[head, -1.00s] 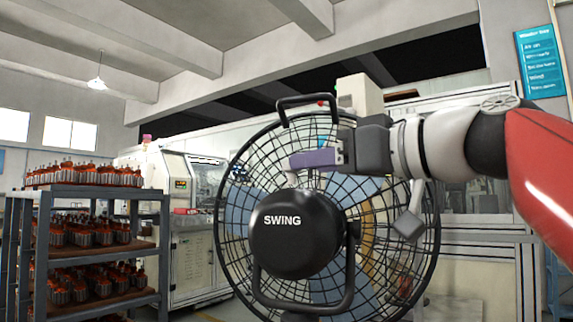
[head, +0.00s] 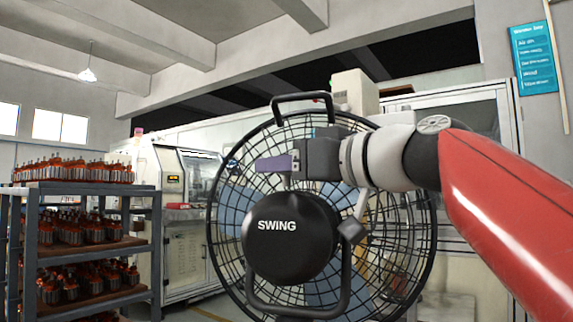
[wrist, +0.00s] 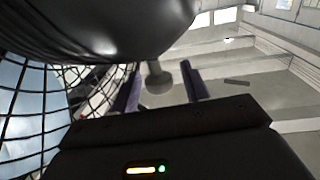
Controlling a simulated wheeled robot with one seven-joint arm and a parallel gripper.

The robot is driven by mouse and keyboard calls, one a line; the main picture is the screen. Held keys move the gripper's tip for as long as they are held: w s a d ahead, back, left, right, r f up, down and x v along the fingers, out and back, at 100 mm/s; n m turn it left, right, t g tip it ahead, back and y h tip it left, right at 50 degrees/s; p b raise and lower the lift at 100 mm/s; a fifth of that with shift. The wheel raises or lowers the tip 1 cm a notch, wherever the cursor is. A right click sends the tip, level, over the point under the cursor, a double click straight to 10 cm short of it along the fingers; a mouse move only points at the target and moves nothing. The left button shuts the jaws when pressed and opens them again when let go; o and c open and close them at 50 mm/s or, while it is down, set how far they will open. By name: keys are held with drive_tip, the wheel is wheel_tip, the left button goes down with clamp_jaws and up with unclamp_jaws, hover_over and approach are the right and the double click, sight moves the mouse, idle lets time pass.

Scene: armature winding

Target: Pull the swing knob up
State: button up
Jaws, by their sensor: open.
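The swing knob (wrist: 157,78) is a small pale grey peg with a round head. In the wrist view it sticks out of the black motor housing (wrist: 100,25) marked SWING, which also shows in the head view (head: 290,240). In the head view, my gripper (head: 272,164) is just above the top of the housing, its purple fingers pointing left. In the wrist view the fingers of my gripper (wrist: 162,88) are apart, and the knob shows in the gap between them. No grip on it is visible. I cannot tell how deep between the fingers it sits.
The black wire fan cage (head: 395,235) stands close behind the housing, with a handle (head: 300,97) on top. A shelf rack (head: 155,245) with copper-wound parts is at the left. White machines (head: 180,220) stand behind.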

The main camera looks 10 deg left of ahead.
clamp_jaws()
drive_tip(key=shift+f+b, duration=0.3)
drive_tip(key=shift+b, duration=0.2)
drive_tip(key=shift+r, duration=0.15)
unclamp_jaws()
drive_tip(key=b+v, duration=0.1)
drive_tip(key=v, duration=0.6)
drive_tip(key=shift+s+d, duration=0.15)
drive_tip(key=shift+d, duration=0.25)
